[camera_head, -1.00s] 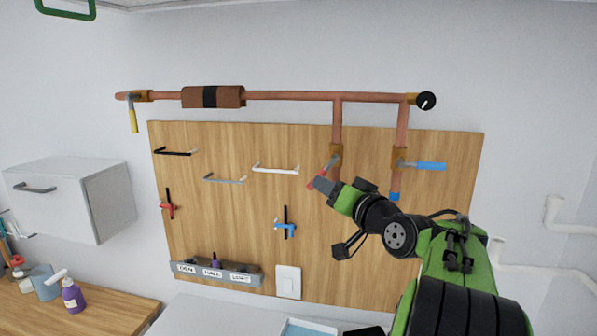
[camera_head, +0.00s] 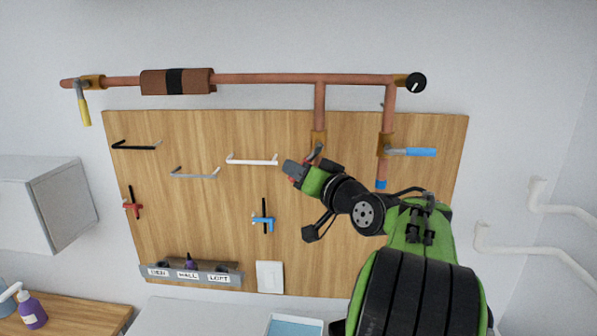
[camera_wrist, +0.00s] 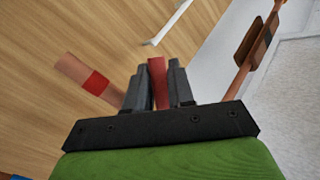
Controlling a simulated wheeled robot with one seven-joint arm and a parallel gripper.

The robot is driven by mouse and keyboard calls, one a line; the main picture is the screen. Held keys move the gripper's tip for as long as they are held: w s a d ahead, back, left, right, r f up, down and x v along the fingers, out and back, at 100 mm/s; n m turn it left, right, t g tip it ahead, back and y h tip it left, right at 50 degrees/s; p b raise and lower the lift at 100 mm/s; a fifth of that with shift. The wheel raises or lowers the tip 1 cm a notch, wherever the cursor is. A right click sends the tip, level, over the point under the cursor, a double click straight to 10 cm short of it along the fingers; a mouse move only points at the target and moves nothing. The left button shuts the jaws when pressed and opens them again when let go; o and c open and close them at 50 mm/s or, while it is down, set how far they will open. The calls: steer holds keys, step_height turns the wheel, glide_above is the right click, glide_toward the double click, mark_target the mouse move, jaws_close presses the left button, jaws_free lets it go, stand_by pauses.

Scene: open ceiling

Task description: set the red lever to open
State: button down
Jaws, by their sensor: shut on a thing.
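The red lever is on the brass valve (camera_head: 319,139) of the left vertical copper pipe. Its metal neck (camera_head: 314,153) slants down-left from the valve, and my gripper (camera_head: 294,171) covers most of its red handle. In the wrist view, the red handle (camera_wrist: 157,82) stands between the two dark fingers of my gripper (camera_wrist: 157,88), which are shut on it. The pipe's lower end with a red band (camera_wrist: 95,82) shows left of the fingers there.
A blue lever (camera_head: 411,152) sticks out to the right on the neighbouring valve. A yellow lever (camera_head: 83,108) hangs down at the far left. White (camera_head: 252,160), grey (camera_head: 195,174) and black (camera_head: 136,146) handles are on the wooden board (camera_head: 400,270). A black knob (camera_head: 416,83) ends the top pipe.

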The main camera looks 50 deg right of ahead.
steer(key=s+n+g, duration=0.1)
steer(key=d+f+n+g, duration=0.1)
steer(key=n+g, duration=0.1)
steer(key=shift+s+d+f, duration=0.1)
steer(key=shift+s+d, duration=0.1)
steer(key=shift+s, duration=0.2)
steer(key=c, duration=1.1)
jaws_free()
